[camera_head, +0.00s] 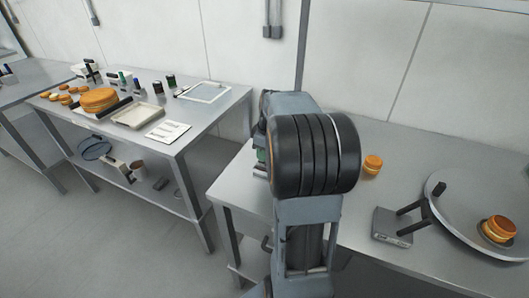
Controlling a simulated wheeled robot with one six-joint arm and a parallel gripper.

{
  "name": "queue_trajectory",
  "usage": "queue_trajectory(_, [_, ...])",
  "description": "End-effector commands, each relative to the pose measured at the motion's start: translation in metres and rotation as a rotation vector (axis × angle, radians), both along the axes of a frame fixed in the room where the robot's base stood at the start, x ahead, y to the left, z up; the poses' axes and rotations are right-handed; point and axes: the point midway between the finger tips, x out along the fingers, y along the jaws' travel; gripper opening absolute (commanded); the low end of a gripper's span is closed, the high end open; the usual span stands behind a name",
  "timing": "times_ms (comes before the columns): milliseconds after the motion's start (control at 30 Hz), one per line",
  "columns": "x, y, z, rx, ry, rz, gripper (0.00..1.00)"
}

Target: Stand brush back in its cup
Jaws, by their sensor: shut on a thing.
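My arm (315,155) fills the middle of the view and hides part of the near bench. My gripper is not seen; it appears to be hidden behind the arm. I cannot make out the brush anywhere. A small green patch (261,155) shows at the arm's left edge, too little to name. I cannot tell which thing is the brush's cup.
The near bench (405,150) holds a small orange round (373,164), a grey block with dark posts (392,227) and a wide dish (455,236) with a filled round (498,229). The left bench holds a large orange round (98,99), a tray (139,116) and a white card (167,131).

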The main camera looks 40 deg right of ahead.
Motion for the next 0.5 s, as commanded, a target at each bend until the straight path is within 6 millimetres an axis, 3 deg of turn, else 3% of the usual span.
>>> queue_trajectory(367, [0.0000, 0.0000, -0.0035, 0.000, 0.000, 0.000, 0.00])
queue_trajectory(400, [0.0000, 0.0000, -0.0034, 0.000, 0.000, 0.000, 0.23])
queue_trajectory(500, [-0.0001, 0.0000, -0.0029, 0.000, 0.000, 0.000, 0.32])
